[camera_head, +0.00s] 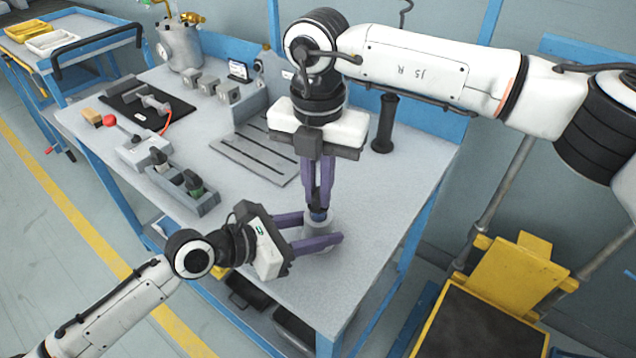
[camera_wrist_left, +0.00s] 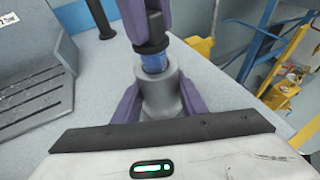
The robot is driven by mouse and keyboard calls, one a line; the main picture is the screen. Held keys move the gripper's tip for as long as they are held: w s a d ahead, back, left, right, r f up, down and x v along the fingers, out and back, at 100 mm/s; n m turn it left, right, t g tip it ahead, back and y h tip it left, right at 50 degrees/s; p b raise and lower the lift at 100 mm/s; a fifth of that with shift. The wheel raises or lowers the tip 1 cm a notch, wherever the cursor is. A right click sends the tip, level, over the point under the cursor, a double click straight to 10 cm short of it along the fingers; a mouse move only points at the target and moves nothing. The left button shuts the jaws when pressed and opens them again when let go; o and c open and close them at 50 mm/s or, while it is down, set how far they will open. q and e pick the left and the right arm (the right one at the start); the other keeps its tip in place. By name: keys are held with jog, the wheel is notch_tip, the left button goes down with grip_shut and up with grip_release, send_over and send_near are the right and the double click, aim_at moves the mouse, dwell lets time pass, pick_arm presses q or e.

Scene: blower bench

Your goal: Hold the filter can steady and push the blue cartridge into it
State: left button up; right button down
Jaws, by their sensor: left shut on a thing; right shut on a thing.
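The grey filter can (camera_head: 318,222) stands upright near the front right of the bench top. My left gripper (camera_head: 322,230) is shut on it from the side, one purple finger on each side of the can. The can also shows in the left wrist view (camera_wrist_left: 160,92). The blue cartridge (camera_wrist_left: 154,62) has a black top and stands upright in line with the can's mouth. Its lower end meets the can's top; how deep it sits is hidden. My right gripper (camera_head: 318,208) comes from above, shut on the cartridge.
A slotted grey plate (camera_head: 250,152) lies behind the can. A black cylinder (camera_head: 384,122) stands at the back. A grey holder (camera_head: 180,190) with dark-topped parts sits at the left. The bench top (camera_head: 375,215) right of the can is clear. A yellow-framed cart (camera_head: 510,280) stands right of the bench.

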jog(key=shift+f, duration=1.3)
jog(key=c, duration=1.7)
grip_release()
notch_tip(320, 180, up, 12)
jog(key=shift+s+r, duration=0.1)
